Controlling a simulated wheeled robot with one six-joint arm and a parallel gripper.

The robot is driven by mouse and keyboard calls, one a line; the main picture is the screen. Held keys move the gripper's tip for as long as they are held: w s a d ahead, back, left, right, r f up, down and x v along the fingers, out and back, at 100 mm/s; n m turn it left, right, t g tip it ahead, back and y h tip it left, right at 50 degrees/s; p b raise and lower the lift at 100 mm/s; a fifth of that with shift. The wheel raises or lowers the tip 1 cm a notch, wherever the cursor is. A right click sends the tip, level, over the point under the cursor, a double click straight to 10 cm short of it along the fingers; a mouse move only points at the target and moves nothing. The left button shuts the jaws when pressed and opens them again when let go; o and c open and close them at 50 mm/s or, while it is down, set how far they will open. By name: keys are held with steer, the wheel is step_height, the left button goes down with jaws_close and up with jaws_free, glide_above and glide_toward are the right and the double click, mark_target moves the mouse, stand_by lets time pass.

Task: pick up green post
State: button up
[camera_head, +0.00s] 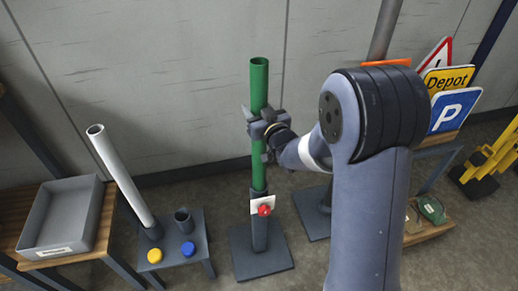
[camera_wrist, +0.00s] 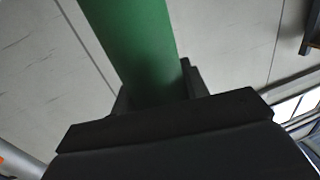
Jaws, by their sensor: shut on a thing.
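The green post (camera_head: 259,82) is a tall hollow tube. In the head view it stands upright, its lower end at a dark stand (camera_head: 262,262) on the floor.
A white post (camera_head: 120,178) leans on a low grey stand with blue (camera_head: 188,249) and yellow (camera_head: 155,256) caps. A grey tray (camera_head: 62,218) is at left. A red knob (camera_head: 264,210) is on the dark stand. Signs (camera_head: 452,110) stand at right. A wall is close behind.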

jaws_close()
steer(key=shift+r, duration=0.1)
step_height(320, 180, up, 18)
steer(key=p, duration=0.3)
stand_by(0.6)
stand_by(0.4)
